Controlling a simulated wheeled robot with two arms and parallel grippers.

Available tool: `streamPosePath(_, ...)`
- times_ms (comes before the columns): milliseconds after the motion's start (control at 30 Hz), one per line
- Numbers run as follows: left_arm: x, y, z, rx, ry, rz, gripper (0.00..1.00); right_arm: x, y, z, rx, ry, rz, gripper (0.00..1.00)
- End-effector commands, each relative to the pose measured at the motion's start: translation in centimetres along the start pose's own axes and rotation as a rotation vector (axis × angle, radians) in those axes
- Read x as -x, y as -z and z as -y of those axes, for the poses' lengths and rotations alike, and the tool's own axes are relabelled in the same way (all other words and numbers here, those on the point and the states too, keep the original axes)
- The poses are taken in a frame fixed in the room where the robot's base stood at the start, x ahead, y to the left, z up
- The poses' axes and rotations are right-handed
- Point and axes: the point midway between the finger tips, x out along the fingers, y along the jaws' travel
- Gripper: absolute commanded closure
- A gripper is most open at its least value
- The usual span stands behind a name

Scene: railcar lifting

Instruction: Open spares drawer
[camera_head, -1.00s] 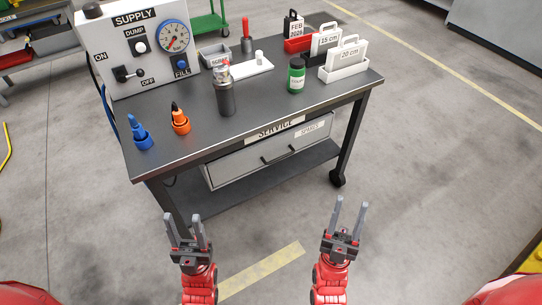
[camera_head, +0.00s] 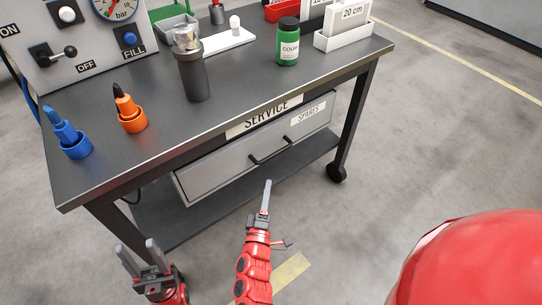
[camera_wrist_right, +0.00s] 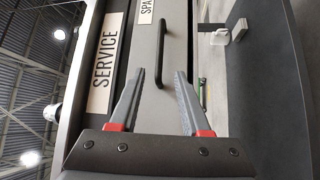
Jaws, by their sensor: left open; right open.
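The spares drawer (camera_head: 222,162) is a grey front under the dark service table, with a SPARES label (camera_head: 309,113) and a black bar handle (camera_head: 271,151). It looks shut. My right gripper (camera_head: 267,184) is in front of the drawer, just below the handle in the head view, and apart from it. In the right wrist view my right gripper (camera_wrist_right: 158,92) is open and empty, with the handle (camera_wrist_right: 162,54) beyond its fingertips. My left gripper (camera_head: 139,252) is open and empty, low at the left, in front of the table.
A lower shelf (camera_head: 240,195) lies under the drawer. The floor at right is clear.

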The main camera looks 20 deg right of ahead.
Motion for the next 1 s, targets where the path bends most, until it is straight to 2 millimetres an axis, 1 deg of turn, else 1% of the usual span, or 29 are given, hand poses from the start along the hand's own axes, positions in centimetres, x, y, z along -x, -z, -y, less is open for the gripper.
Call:
streamPosePath(33,0.3,-0.1,0.0,0.000,0.000,0.000,0.50,-1.3,-0.1,-0.1,0.001,-0.007,0.002,0.53)
streamPosePath(300,1.0,-0.2,-0.1,0.000,0.000,0.000,0.50,-7.8,-0.1,-0.1,0.000,-0.007,0.001,0.53)
streamPosePath(500,1.4,-0.2,-0.1,0.000,0.000,0.000,0.50,-11.4,-0.1,-0.1,0.000,-0.006,0.000,0.53)
streamPosePath(600,1.5,-0.3,-0.1,0.000,0.000,0.000,0.50,-12.3,-0.1,0.0,0.002,-0.003,0.001,0.53)
streamPosePath(700,1.6,-0.3,-0.1,0.000,0.000,0.000,0.50,-12.8,-0.1,0.1,0.001,-0.001,0.000,0.53)
streamPosePath(967,1.5,-0.3,-0.1,0.000,0.000,0.000,0.50,-13.0,-0.1,0.0,0.001,-0.001,0.000,0.53)
streamPosePath(1000,1.5,-0.3,-0.1,0.000,0.000,0.000,0.50,-13.0,-0.1,0.0,0.001,-0.001,0.000,0.55)
